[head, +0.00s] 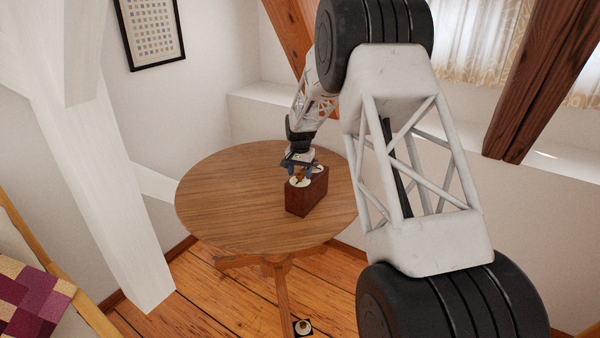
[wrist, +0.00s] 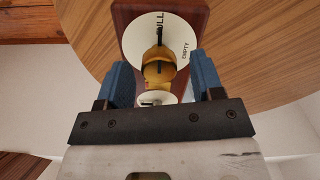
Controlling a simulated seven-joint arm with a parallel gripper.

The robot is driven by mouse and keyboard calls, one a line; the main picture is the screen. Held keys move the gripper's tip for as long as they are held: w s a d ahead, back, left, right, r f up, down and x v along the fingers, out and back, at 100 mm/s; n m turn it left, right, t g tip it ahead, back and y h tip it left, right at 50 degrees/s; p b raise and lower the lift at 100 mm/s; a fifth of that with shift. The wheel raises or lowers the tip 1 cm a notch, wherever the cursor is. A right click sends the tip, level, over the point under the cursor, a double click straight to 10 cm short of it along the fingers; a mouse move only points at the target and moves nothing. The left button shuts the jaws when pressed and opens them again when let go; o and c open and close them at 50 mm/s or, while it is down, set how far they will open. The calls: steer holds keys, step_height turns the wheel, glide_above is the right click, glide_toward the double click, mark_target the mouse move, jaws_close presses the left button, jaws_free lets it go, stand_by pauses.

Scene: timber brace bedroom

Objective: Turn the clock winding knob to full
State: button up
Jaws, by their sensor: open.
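The clock is a dark red-brown wooden box (head: 308,197) on the round table, also seen in the wrist view (wrist: 124,14). On its top is a white dial (wrist: 132,42) marked FULL at the picture's top and EMPTY to the right. The brass winding knob (wrist: 158,70) stands at the dial; a dark mark shows on it, but I cannot tell its exact setting. My gripper (wrist: 160,64) is open, with one blue finger on each side of the knob and visible gaps between. In the head view my gripper (head: 300,170) is over the clock and partly hides the knob.
The round wooden table (head: 225,205) is otherwise bare around the clock. A second, smaller white disc (wrist: 150,100) shows below the knob, partly hidden. A white post (head: 110,190) stands left, and a small round object (head: 303,327) is on the floor.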

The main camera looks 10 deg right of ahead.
mark_target(300, 173)
steer(key=shift+r, duration=0.15)
steer(key=shift+r, duration=3.8)
steer(key=shift+s, duration=0.1)
steer(key=shift+s+r, duration=0.2)
steer(key=shift+r, duration=0.05)
steer(key=s+a+r+n, duration=0.1)
steer(key=s+r, duration=0.4)
steer(key=s, duration=0.5)
steer(key=s+a+r+n+t, duration=0.1)
steer(key=s+r, duration=0.5)
steer(key=s, duration=0.4)
steer(key=s+r+n, duration=0.1)
steer(key=s+r, duration=0.4)
steer(key=s, duration=0.4)
steer(key=s+f+n, duration=0.1)
steer(key=s, duration=1.5)
steer(key=s+a+f+n+t, duration=0.1)
steer(key=s+f+n, duration=0.1)
steer(key=s, duration=1.4)
steer(key=shift+a+t, duration=0.25)
steer(key=shift+t, duration=0.05)
